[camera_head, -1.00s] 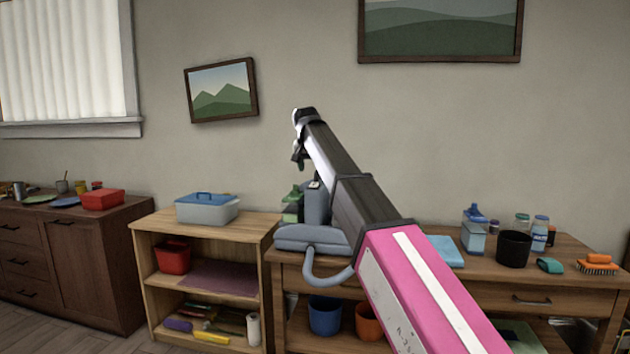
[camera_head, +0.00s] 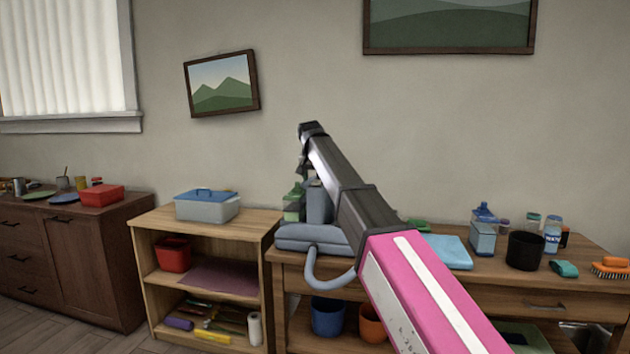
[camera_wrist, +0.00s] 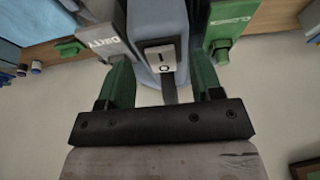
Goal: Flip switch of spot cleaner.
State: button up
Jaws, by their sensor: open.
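The spot cleaner (camera_head: 318,205) is blue-grey and stands on the wooden table, partly hidden behind my arm in the head view. A grey hose (camera_head: 325,280) loops down over the table's front edge. In the wrist view, its body (camera_wrist: 158,18) carries a light switch plate (camera_wrist: 160,59) marked I and O. A grey part lettered "DIRTY" (camera_wrist: 103,42) is on the left and a green part lettered "CLEAN" (camera_wrist: 229,28) on the right. My gripper (camera_wrist: 163,78) is open and empty, its green fingers on either side of the switch. Contact cannot be told.
A blue cloth (camera_head: 448,251), a spray bottle (camera_head: 483,236), a black cup (camera_head: 525,250) and an orange brush (camera_head: 610,268) lie on the table to the right. A lidded box (camera_head: 207,207) stands on the low shelf to the left. The wall is behind.

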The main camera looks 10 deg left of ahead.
jog(key=shift+x, duration=0.8)
jog(key=shift+c, duration=0.3)
jog(key=c, duration=0.9)
jog(key=shift+w+r+g, duration=0.25)
jog(key=shift+w+g, duration=0.1)
jog(key=shift+g, duration=0.25)
jog(key=shift+r+g, duration=0.1)
jog(key=shift+g, duration=0.7)
jog(key=o, duration=1)
jog(key=shift+c, duration=0.2)
notch_tip(320, 180, up, 11)
jog(key=s, duration=0.1)
jog(key=shift+s, duration=0.25)
